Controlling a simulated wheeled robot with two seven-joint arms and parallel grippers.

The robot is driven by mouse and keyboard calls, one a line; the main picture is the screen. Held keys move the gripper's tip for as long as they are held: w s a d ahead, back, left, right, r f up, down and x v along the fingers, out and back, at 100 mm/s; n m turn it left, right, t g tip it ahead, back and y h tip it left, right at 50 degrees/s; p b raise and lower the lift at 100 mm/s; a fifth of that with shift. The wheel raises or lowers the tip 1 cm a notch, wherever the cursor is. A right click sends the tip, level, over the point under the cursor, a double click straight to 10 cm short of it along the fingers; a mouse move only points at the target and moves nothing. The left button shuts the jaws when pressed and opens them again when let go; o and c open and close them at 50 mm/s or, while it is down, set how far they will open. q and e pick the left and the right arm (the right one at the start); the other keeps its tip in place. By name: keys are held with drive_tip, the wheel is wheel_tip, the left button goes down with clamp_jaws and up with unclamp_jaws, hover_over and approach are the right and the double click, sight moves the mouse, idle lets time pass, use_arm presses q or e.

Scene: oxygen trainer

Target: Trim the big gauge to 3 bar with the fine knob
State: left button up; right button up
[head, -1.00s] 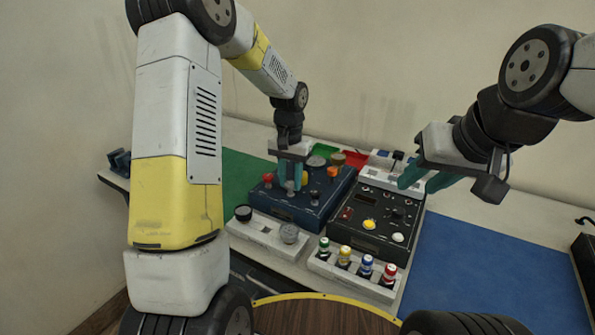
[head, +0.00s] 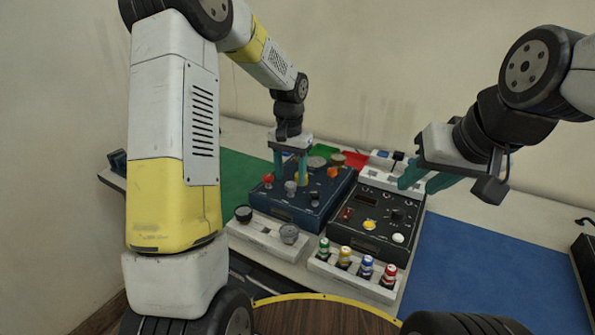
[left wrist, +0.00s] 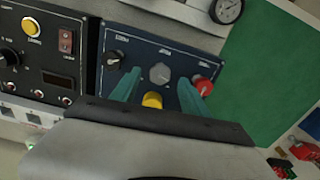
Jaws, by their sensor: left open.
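The blue control box (head: 325,200) carries a grey ridged knob (left wrist: 160,76), with a yellow knob (left wrist: 152,101), a red knob (left wrist: 204,85) and a black knob (left wrist: 113,60) around it. The labels are too small to read. My left gripper (head: 290,178) is open and points down above the grey knob, its fingers spread to either side and apart from it.
A black panel box (head: 372,222) stands right of the blue box. A white rack (head: 330,267) with several coloured-cap bottles is in front. A white strip (head: 262,238) with two round parts lies before the blue box. A blue mat (head: 480,270) is clear at right.

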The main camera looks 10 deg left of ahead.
sight(290, 184)
use_arm(q)
drive_tip(key=shift+r, duration=2.8)
drive_tip(key=shift+r, duration=0.1)
drive_tip(key=s+a+r+n+t, duration=0.1)
drive_tip(key=s+a+r+t, duration=0.15)
drive_tip(key=s+r, duration=0.9)
drive_tip(key=s+n+t+h, duration=0.2)
drive_tip(key=s+t, duration=0.1)
drive_tip(key=s, duration=1)
drive_tip(key=shift+s+t, duration=0.35)
drive_tip(key=shift+s, duration=0.05)
